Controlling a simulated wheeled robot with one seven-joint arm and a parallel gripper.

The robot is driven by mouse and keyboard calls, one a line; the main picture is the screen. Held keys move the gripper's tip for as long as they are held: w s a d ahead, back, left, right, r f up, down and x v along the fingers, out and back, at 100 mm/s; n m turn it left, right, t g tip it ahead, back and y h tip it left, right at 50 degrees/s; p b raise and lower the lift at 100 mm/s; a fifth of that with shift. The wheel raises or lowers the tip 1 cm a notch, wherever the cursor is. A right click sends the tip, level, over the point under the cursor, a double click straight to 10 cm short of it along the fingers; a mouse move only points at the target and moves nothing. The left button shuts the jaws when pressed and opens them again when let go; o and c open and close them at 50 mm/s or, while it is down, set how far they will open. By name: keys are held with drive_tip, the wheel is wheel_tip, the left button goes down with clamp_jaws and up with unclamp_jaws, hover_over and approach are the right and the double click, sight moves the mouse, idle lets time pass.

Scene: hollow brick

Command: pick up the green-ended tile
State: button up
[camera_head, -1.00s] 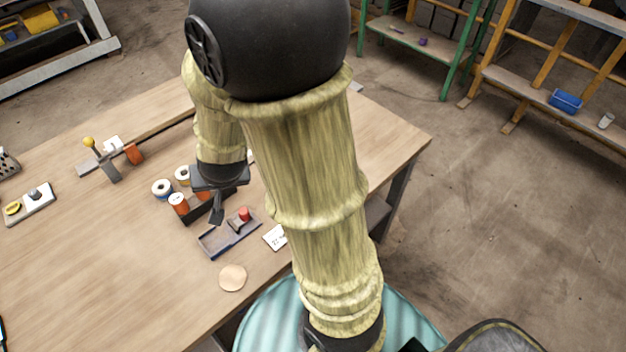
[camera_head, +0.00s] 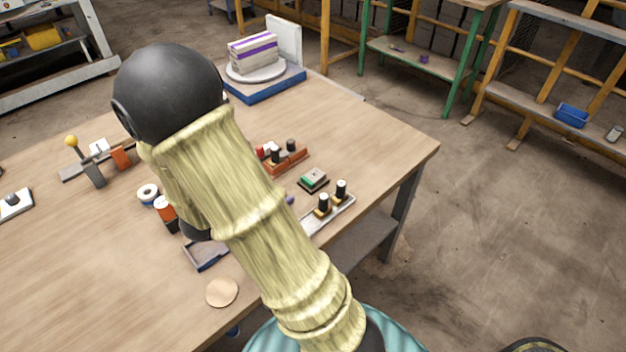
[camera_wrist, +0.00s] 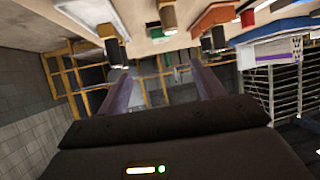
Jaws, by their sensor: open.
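The green-ended tile (camera_head: 314,177) shows white and green on a dark, flat holder on the right half of the table in the head view. It lies to the right of my arm, clear of it. In the head view my gripper is hidden behind the arm. In the wrist view my gripper (camera_wrist: 161,72) has its two fingers spread, with nothing between them.
An orange-brown rack (camera_head: 287,162) with dark pegs stands behind the tile. A pale tray (camera_head: 328,216) with two black-topped cylinders lies in front. A striped block stack (camera_head: 253,54) stands on a blue base (camera_head: 262,88) at the back. A round disc (camera_head: 221,292) lies near the front edge.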

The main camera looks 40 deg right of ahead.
drive_tip(key=b, duration=0.2)
approach(313, 176)
drive_tip(key=shift+w+d+f, duration=0.25)
drive_tip(key=shift+d+f, duration=0.85)
drive_tip(key=shift+d, duration=0.25)
drive_tip(key=x, duration=0.5)
drive_tip(key=shift+w+d+r, duration=0.15)
drive_tip(key=shift+d+r, duration=0.05)
drive_tip(key=shift+c, duration=0.4)
drive_tip(key=c, duration=1.1)
